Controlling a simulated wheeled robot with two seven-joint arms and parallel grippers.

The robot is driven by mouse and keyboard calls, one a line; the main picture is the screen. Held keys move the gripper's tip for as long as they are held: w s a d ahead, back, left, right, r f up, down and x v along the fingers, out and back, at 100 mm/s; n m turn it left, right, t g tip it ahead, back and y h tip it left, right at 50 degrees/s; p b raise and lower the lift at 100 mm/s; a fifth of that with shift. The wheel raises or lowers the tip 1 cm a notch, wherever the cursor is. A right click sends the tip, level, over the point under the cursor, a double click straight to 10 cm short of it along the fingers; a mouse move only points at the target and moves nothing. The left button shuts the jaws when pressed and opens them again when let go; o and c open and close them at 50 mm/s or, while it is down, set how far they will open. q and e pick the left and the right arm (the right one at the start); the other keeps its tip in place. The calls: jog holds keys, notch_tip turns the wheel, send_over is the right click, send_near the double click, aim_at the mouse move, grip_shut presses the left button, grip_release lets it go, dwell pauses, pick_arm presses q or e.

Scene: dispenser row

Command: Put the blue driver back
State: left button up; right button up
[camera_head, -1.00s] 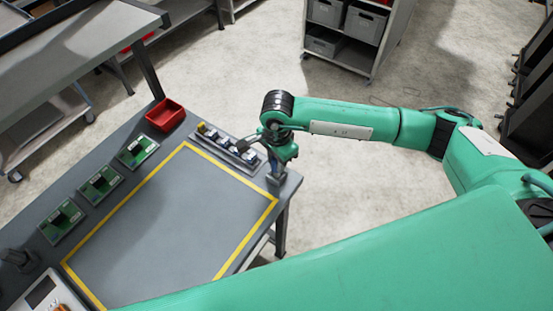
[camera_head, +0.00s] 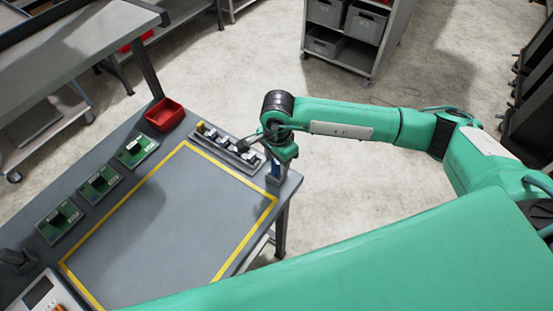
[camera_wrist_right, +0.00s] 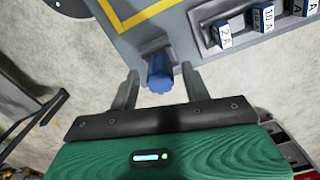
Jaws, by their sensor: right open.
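The blue driver (camera_wrist_right: 160,75) shows end-on in the right wrist view, its handle between the two fingers of my right gripper (camera_wrist_right: 160,88). The fingers are open, with gaps on both sides of the handle. The driver stands at a small grey holder (camera_wrist_right: 155,46) at the table's corner; how deep it sits there cannot be told. In the head view my right gripper (camera_head: 275,166) is over that corner, and a bit of blue shows just below it. My left gripper is not in view.
A grey rack (camera_head: 244,166) of labelled blocks lies close to the left of my right gripper. A red bin (camera_head: 164,114) and several green boards (camera_head: 99,184) line the table's far left side. The yellow-outlined area (camera_head: 180,220) is empty.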

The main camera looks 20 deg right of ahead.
jog(key=shift+r+p, duration=0.4)
jog(key=shift+r, duration=0.1)
jog(key=shift+r+p, duration=0.35)
jog(key=shift+p, duration=0.1)
jog(key=shift+w+r+b, duration=0.1)
jog(key=shift+r+b, duration=0.65)
jog(key=shift+b, duration=0.3)
notch_tip(320, 180, up, 10)
jog(key=b, duration=0.2)
jog(key=shift+b, duration=0.35)
jog(key=shift+d+f, duration=0.1)
